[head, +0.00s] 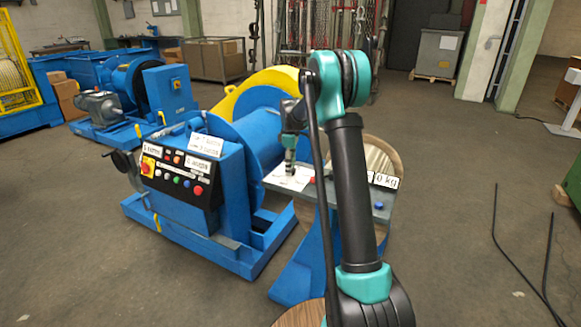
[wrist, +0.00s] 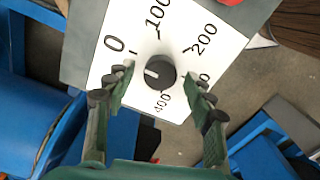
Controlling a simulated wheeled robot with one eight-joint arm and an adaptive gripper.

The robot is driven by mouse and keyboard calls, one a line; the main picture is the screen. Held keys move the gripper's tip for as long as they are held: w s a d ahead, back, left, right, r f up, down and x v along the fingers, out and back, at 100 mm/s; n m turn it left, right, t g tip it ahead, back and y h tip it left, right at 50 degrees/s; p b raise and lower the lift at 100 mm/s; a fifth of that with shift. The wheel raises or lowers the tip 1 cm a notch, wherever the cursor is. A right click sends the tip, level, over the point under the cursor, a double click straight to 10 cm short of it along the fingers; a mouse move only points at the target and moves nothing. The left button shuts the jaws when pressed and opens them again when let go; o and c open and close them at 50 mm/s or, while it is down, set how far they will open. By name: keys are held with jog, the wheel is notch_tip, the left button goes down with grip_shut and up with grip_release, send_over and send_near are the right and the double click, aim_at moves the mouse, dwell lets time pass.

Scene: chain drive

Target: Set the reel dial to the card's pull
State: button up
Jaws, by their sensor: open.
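The reel dial is a black round knob (wrist: 160,72) on a white scale plate (wrist: 125,28) marked 0, 100, 200 and 400; another number is mostly hidden by a finger. The knob's white mark points left, toward the 0 side. My gripper (wrist: 158,84) is open, one finger on each side of the knob; I cannot tell whether they touch it. In the head view my gripper (head: 290,168) points down over the plate (head: 284,182) on the grey panel. The card (head: 386,181) reads "0 kg" at its end; my arm hides its leading digits.
A red button shows in the wrist view (wrist: 229,2), and a blue button (head: 378,205) sits on the panel. A blue winch with a control box (head: 185,178) stands left. A wooden reel (head: 382,155) is behind the panel. Open floor lies right, with dark rods.

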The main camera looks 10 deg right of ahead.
jog(key=shift+c, duration=0.2)
jog(key=c, duration=1.1)
jog(key=shift+m, duration=0.3)
jog(key=m, duration=0.5)
jog(key=shift+m, duration=0.3)
jog(key=m, duration=0.5)
jog(key=shift+w, duration=0.1)
jog(key=shift+m, duration=0.4)
jog(key=o, duration=1.1)
